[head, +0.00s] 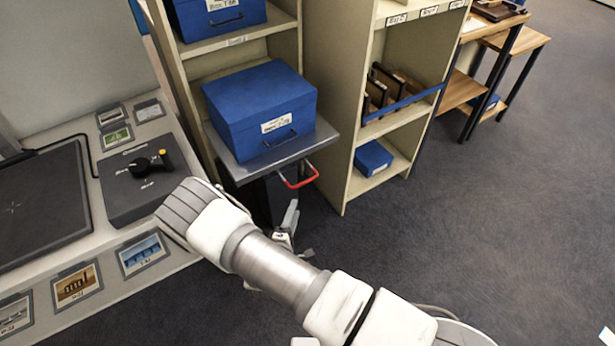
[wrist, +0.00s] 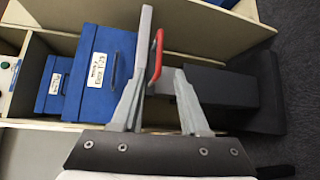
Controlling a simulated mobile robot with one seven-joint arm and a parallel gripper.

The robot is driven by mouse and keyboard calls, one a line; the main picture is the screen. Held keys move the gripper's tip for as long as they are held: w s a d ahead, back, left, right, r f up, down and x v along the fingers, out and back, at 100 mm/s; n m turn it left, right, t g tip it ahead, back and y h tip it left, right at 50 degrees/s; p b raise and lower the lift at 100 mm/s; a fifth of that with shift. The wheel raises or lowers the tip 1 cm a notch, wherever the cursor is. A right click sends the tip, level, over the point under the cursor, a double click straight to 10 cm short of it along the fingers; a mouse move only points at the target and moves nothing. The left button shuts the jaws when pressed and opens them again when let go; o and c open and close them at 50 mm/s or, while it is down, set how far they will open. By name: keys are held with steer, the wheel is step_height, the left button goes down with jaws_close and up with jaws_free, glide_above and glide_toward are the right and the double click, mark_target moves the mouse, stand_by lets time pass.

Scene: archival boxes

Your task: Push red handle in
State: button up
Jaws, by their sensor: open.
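A large blue box (head: 262,108) with a white label sits on this shelf. My gripper (head: 291,213) is just below the handle in the head view, partly hidden by my arm. In the wrist view my open gripper (wrist: 162,45) has the red handle (wrist: 155,57) showing between its fingers, close beside the left finger. I cannot tell whether they touch. The blue box shows behind on the left (wrist: 101,75).
Another blue box (head: 218,14) sits on the shelf above. A control panel with a black knob (head: 139,168) stands on the left. To the right, a beige bookcase (head: 340,150) holds frames and a small blue box (head: 372,158).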

mark_target(305, 181)
steer(key=b+x, duration=0.4)
steer(key=x, duration=1.2)
steer(key=shift+r, duration=0.1)
steer(key=shift+d, duration=0.1)
jaws_close()
stand_by(0.6)
